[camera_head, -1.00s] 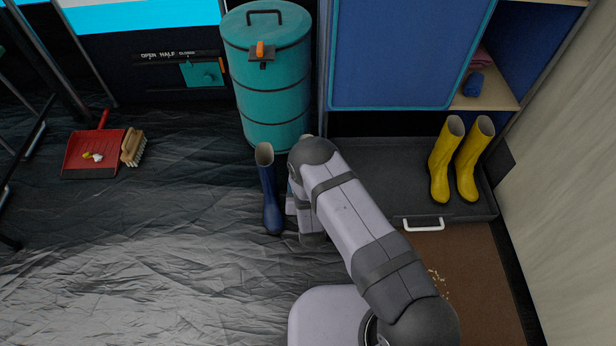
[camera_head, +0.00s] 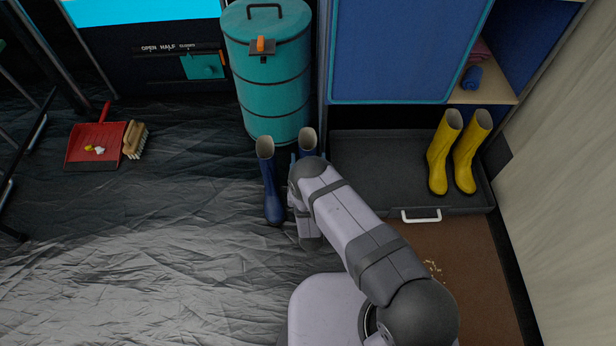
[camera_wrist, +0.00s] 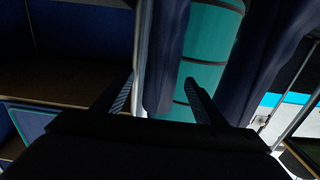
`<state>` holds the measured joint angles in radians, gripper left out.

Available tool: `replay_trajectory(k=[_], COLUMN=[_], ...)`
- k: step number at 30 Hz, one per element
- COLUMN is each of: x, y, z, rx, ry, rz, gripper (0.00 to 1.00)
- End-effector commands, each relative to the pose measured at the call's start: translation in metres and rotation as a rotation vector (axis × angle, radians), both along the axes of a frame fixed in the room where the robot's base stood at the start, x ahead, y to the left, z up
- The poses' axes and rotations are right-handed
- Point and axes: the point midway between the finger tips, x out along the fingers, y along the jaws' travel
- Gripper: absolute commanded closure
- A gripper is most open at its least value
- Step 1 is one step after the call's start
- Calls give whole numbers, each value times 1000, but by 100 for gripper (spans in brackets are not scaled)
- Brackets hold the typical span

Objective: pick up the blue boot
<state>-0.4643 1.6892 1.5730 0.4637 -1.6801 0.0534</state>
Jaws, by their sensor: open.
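Two dark blue boots stand close together on the floor in front of the teal bin. The left blue boot (camera_head: 271,185) shows nearly whole in the head view. The right blue boot (camera_head: 307,140) shows only its top there; my arm hides the rest. In the wrist view one blue boot (camera_wrist: 166,60) appears in the gap between the fingers of my gripper (camera_wrist: 159,82), and the other blue boot (camera_wrist: 262,60) is to the right, outside them. My gripper is open; I cannot tell how deep the boot sits between the fingers.
The teal bin (camera_head: 270,80) stands right behind the boots. A dark tray (camera_head: 380,165) with yellow boots (camera_head: 455,150) lies to the right under the blue cabinet (camera_head: 405,50). A red dustpan (camera_head: 95,145) and brush (camera_head: 134,140) lie left. The front-left floor is free.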

Motion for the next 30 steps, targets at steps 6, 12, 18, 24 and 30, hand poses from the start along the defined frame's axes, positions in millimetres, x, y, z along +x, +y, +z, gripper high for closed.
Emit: replay_trajectory(k=[6, 12, 18, 24, 30], x=[8, 32, 50, 53, 52], y=[1, 2, 2, 2, 2], z=[0, 0, 2, 3, 3], rx=[2, 2, 1, 0, 0], ry=[-2, -3, 0, 1, 1], rz=[-1, -2, 0, 1, 1], gripper=[35, 35, 35, 35, 61])
